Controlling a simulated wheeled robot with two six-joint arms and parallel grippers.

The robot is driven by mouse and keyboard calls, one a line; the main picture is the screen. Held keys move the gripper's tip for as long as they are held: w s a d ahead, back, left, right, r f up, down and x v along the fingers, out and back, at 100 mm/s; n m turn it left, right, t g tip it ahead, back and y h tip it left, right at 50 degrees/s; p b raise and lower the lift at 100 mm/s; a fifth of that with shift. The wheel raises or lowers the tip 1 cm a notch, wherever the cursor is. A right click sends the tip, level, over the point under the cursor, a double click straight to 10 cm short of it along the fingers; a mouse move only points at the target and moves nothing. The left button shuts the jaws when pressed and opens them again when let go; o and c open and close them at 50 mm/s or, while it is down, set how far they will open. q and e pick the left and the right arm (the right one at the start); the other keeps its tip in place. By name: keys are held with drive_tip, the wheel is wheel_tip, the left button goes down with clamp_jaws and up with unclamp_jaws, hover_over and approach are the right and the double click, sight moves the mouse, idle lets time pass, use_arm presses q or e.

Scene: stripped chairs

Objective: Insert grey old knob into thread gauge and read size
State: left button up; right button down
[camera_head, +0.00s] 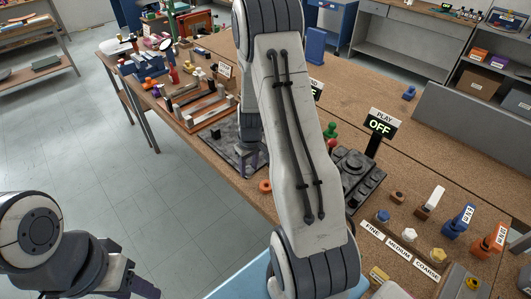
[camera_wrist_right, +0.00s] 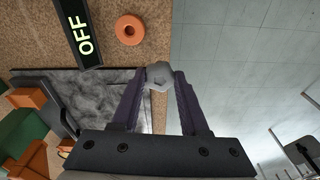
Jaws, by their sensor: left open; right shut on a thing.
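The grey old knob (camera_wrist_right: 159,76) is a small grey faceted piece pinched between the fingertips of my right gripper (camera_wrist_right: 160,80) in the right wrist view. In the head view my right gripper (camera_head: 249,157) is over the dark grey mat near the bench's front edge, and the knob cannot be made out there. A dark block with several round features (camera_head: 356,180) stands right of my forearm, partly hidden by it; I cannot tell whether it is the thread gauge. My left gripper (camera_head: 140,287) is at the bottom left, off the bench, partly cut off, open and empty.
An orange ring (camera_head: 265,186) lies beside the grey mat (camera_head: 225,147). A "PLAY OFF" sign (camera_head: 380,123) stands behind the dark block. Blue, white and yellow knobs stand by FINE, MEDIUM and COARSE labels (camera_head: 400,247). Wooden racks (camera_head: 200,105) are at the left. The floor left is clear.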

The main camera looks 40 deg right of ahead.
use_arm(q)
drive_tip(key=shift+r+p, duration=0.4)
drive_tip(key=shift+r, duration=0.4)
use_arm(e)
drive_tip(key=s+d, duration=0.2)
drive_tip(key=d, duration=0.3)
drive_tip(key=shift+s+d+r, duration=0.2)
drive_tip(key=shift+d+r, duration=0.1)
drive_tip(key=shift+d, duration=0.05)
use_arm(q)
drive_tip(key=shift+f, duration=0.15)
use_arm(e)
drive_tip(key=shift+s+a, duration=0.1)
drive_tip(key=shift+s, duration=0.05)
wheel_tip(320, 180, down, 6)
drive_tip(key=b, duration=0.6)
drive_tip(key=shift+r, duration=0.1)
use_arm(q)
wheel_tip(320, 180, down, 6)
drive_tip(key=shift+r, duration=0.25)
drive_tip(key=shift+f, duration=0.3)
drive_tip(key=shift+f+b, duration=0.15)
drive_tip(key=shift+b, duration=0.2)
